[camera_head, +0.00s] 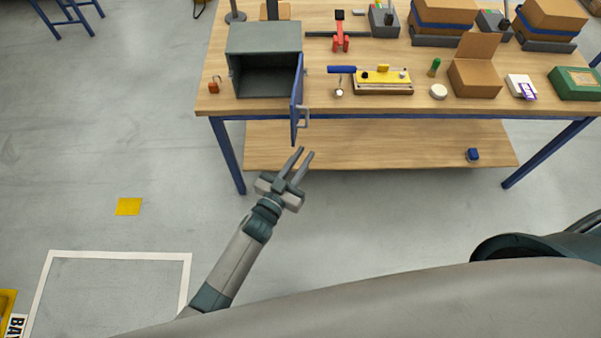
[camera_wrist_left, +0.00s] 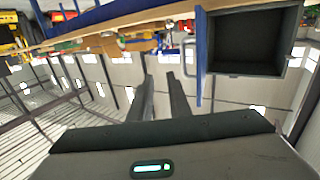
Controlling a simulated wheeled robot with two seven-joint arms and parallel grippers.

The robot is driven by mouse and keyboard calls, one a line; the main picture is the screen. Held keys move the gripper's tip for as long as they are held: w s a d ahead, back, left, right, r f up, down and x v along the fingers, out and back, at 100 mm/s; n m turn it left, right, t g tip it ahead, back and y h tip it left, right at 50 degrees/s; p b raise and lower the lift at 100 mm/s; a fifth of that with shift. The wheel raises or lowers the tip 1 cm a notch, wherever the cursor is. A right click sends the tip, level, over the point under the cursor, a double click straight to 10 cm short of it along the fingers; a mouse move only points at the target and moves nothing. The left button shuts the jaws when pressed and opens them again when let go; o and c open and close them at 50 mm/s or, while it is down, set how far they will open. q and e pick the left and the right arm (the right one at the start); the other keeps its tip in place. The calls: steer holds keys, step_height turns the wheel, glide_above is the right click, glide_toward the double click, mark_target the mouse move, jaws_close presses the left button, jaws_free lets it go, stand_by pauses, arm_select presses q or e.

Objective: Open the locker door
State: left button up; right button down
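The grey locker (camera_head: 264,60) stands on the left part of the workbench. Its blue door (camera_head: 297,98) stands wide open, swung out toward me past the bench's front edge, and the dark inside looks empty. The door handle (camera_head: 304,117) is on the door's right face. My left gripper (camera_head: 306,154) is open and empty, a little below and in front of the door, apart from the handle. In the left wrist view the locker (camera_wrist_left: 247,38) and the door (camera_wrist_left: 202,57) show upper right, beyond the fingers (camera_wrist_left: 162,80). My right gripper is not in view.
A small padlock-like orange item (camera_head: 214,87) sits left of the locker on the workbench (camera_head: 330,104). A yellow fixture with a blue-handled lever (camera_head: 383,80) and an open cardboard box (camera_head: 474,78) stand to the right. The lower shelf (camera_head: 370,146) is mostly bare.

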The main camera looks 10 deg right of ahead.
arm_select(q)
steer(key=s, duration=0.1)
steer(key=s+a+p, duration=0.1)
steer(key=s, duration=0.3)
steer(key=shift+s+a+p, duration=0.1)
steer(key=shift+a+p, duration=0.2)
stand_by(0.5)
stand_by(0.4)
steer(key=b+v, duration=0.5)
steer(key=v, duration=1.2)
steer(key=shift+s+b, duration=0.15)
steer(key=shift+b, duration=0.15)
steer(key=shift+a, duration=0.1)
steer(key=shift+c, duration=0.7)
